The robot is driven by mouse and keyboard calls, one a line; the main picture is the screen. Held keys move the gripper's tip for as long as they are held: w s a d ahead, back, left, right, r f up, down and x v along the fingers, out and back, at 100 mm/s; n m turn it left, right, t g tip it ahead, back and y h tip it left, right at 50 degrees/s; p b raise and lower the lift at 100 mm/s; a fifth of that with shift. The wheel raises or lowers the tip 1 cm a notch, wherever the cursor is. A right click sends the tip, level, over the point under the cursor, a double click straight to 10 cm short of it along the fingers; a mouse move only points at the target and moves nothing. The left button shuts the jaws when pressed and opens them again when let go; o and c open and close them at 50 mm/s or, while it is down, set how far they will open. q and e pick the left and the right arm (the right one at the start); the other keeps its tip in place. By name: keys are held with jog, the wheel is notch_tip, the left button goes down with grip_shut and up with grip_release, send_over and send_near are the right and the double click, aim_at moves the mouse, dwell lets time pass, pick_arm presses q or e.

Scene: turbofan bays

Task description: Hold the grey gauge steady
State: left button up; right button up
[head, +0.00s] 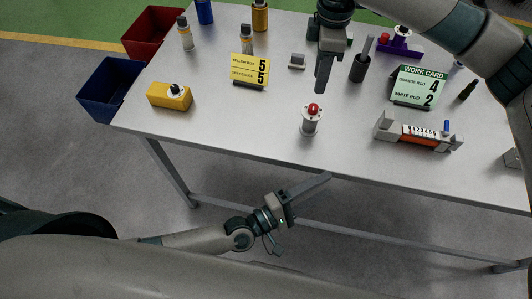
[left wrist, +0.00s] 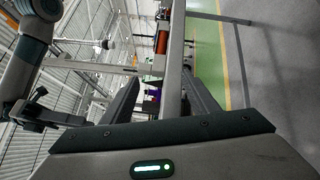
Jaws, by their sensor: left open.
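The grey gauge (head: 388,128), a long grey body with an orange-red front, a row of white digits and a blue pin on top, lies near the table's front edge at the right in the head view. An orange-red part that looks like it shows in the left wrist view (left wrist: 162,42). My left gripper (head: 322,179) is open and empty, in front of and below the table edge, left of the gauge and apart from it. My right gripper (head: 321,82) hangs over the table, left of and behind the gauge; its finger gap is hidden.
A grey cylinder with a red knob (head: 311,122) stands near the front edge. A green work card (head: 418,88) stands behind the gauge. A yellow card (head: 250,70), a yellow block (head: 168,97) and a dark cup (head: 361,69) are also on the table (head: 215,125). Red and blue bins (head: 110,92) are left.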

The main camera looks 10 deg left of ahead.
aim_at(306, 123)
pick_arm(q)
jog(key=w+a+r+n+y, duration=0.1)
jog(key=a+n, duration=0.4)
jog(key=w+a+r+n+t+y, duration=0.1)
jog(key=a+n, duration=0.3)
jog(key=n, duration=0.2)
jog(key=w+a+r+n+t+y, duration=0.1)
jog(key=w+a+r+n+y, duration=0.1)
jog(key=a+n, duration=0.3)
jog(key=shift+a+n, duration=0.35)
jog(key=shift+n, duration=0.15)
jog(key=shift+w+a+r+n, duration=0.1)
jog(key=shift+w+a+n, duration=0.05)
jog(key=shift+a+n, duration=0.3)
jog(key=shift+d, duration=0.15)
jog(key=x, duration=1.7)
jog(key=shift+w+r, duration=0.25)
jog(key=shift+c, duration=0.2)
jog(key=c, duration=1)
grip_shut()
pick_arm(e)
jog(key=shift+o, duration=1.1)
